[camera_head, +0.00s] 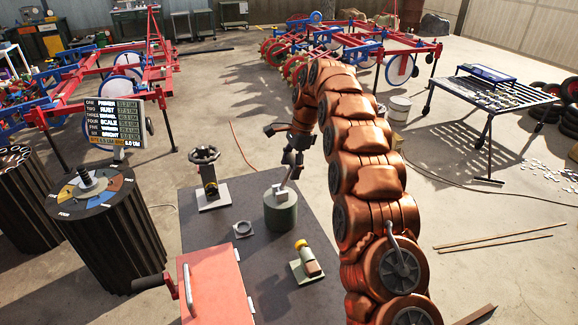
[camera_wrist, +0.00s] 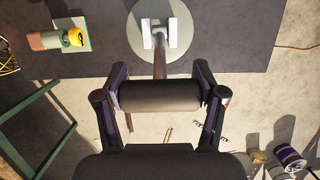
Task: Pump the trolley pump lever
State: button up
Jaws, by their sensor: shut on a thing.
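The pump is a grey-green cylinder (camera_head: 281,213) on the dark trolley top (camera_head: 255,275), with a pale bracket on its top. In the wrist view its round top (camera_wrist: 185,55) and the white bracket (camera_wrist: 160,30) show at the upper middle. The lever rod (camera_wrist: 159,62) runs from the bracket to a dark cylindrical grip (camera_wrist: 160,97). My gripper (camera_wrist: 161,84) is shut on this grip, one finger at each end. In the head view my gripper (camera_head: 291,158) is just above the pump and the lever slants up to it. The fingers are small and partly dark there.
A handwheel on a stand (camera_head: 208,180), a grey ring (camera_head: 243,229), a yellow-tipped fitting (camera_head: 306,262) and a red box (camera_head: 215,287) share the trolley top. Dark fluted drums (camera_head: 115,240) stand at left.

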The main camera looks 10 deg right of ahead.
jog(key=shift+w+d, duration=0.1)
jog(key=shift+d, duration=0.2)
jog(key=o, duration=1.4)
jog(key=shift+d, duration=0.15)
jog(key=o, duration=0.3)
jog(key=shift+a, duration=0.3)
jog(key=shift+a, duration=0.1)
